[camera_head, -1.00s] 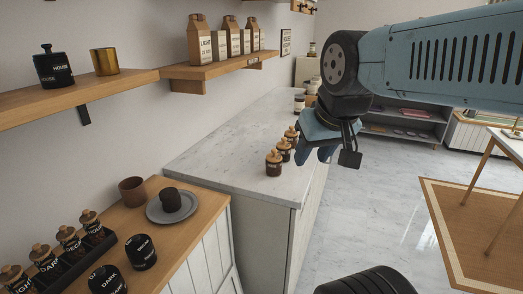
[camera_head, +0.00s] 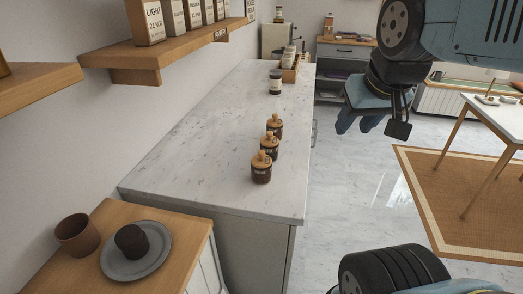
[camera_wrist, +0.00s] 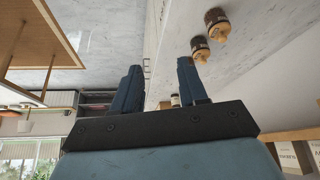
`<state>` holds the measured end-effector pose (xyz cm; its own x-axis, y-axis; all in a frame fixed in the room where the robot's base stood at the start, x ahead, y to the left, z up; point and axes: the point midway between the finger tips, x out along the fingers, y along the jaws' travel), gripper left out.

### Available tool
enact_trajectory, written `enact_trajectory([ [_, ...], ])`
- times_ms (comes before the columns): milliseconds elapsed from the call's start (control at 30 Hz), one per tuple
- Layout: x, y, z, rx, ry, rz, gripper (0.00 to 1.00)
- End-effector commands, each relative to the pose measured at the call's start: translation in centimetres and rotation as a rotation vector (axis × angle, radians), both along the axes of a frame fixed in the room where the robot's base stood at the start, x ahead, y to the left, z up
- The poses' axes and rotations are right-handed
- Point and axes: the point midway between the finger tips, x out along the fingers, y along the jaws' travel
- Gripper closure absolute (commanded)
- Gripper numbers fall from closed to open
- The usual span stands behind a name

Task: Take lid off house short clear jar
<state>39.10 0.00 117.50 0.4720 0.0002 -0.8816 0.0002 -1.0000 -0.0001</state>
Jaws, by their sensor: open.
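Three short jars with dark contents and round wooden knobbed lids stand in a row near the right edge of the marble counter (camera_head: 190,150): the near jar (camera_head: 261,172), the middle jar (camera_head: 270,153) and the far jar (camera_head: 275,130). The near jar's wooden lid (camera_head: 261,159) is on. Their labels are too small to read, so I cannot tell which is house. Two lidded jars show in the wrist view, one at the top (camera_wrist: 216,20) and one below it (camera_wrist: 200,48). My gripper (camera_head: 357,123) is open and empty, in the air right of the counter, apart from the jars.
A wooden cabinet top at near left holds a brown cup (camera_head: 77,236) and a grey plate (camera_head: 112,266) with a dark cup (camera_head: 132,242). A dark jar (camera_head: 275,82) and a wooden crate (camera_head: 290,72) stand farther along the counter. A wall shelf (camera_head: 170,50) overhangs its left side.

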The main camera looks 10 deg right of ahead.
Motion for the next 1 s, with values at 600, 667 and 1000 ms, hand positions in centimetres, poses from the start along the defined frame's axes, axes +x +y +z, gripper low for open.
enact_trajectory([
  [600,6.0,2.6,0.7,-0.075,0.152,0.205,0.11],
  [667,7.3,3.6,0.6,-0.089,0.184,0.252,0.10],
  [1000,14.0,10.2,-1.4,-0.152,0.359,0.517,0.10],
])
